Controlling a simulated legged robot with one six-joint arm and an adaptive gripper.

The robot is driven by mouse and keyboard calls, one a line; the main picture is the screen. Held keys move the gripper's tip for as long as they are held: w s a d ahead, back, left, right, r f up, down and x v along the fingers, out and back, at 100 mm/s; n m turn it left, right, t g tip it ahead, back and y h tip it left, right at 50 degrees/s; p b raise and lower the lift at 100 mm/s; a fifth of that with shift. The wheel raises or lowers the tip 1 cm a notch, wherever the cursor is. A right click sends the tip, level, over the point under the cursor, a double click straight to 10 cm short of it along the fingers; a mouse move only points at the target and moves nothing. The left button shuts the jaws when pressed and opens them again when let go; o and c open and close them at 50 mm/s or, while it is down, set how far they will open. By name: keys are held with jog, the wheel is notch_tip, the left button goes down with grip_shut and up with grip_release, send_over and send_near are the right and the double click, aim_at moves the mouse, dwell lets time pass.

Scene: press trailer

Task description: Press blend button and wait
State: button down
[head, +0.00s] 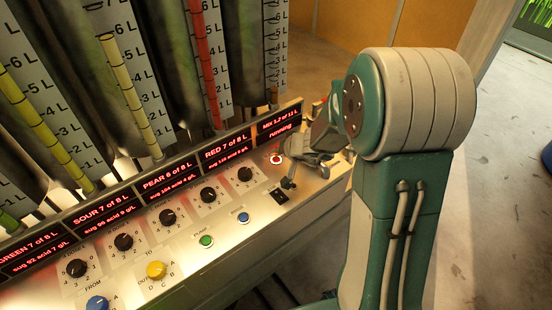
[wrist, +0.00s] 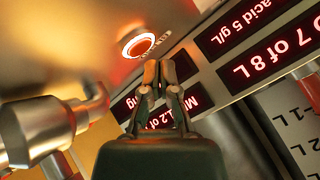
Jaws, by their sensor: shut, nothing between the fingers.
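A round button with a glowing red ring (head: 276,159) sits at the right end of the sloping metal panel. In the wrist view the same lit button (wrist: 137,45) is just up and left of my fingertips. My gripper (head: 290,181) is over that end of the panel, close to the button. In the wrist view my gripper (wrist: 159,71) is shut and empty, and the button face is uncovered. I cannot tell any label on the button. The MIX display (head: 279,123) above it reads "running".
A row of black knobs (head: 167,217) and red-lit displays runs left along the panel. A metal fitting (wrist: 40,130) stands left in the wrist view. Floor to the right is mostly open.

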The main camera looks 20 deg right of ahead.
aim_at(277, 160)
jog(key=shift+r, duration=0.1)
jog(key=shift+r, duration=2.45)
notch_tip(277, 160, up, 10)
jog(key=s+r+n+g+h, duration=0.2)
jog(key=s+r+n+h, duration=0.1)
jog(key=s, duration=2.4)
jog(key=shift+s+g+h, duration=0.25)
jog(key=shift+g+h, duration=0.05)
jog(key=shift+h, duration=0.4)
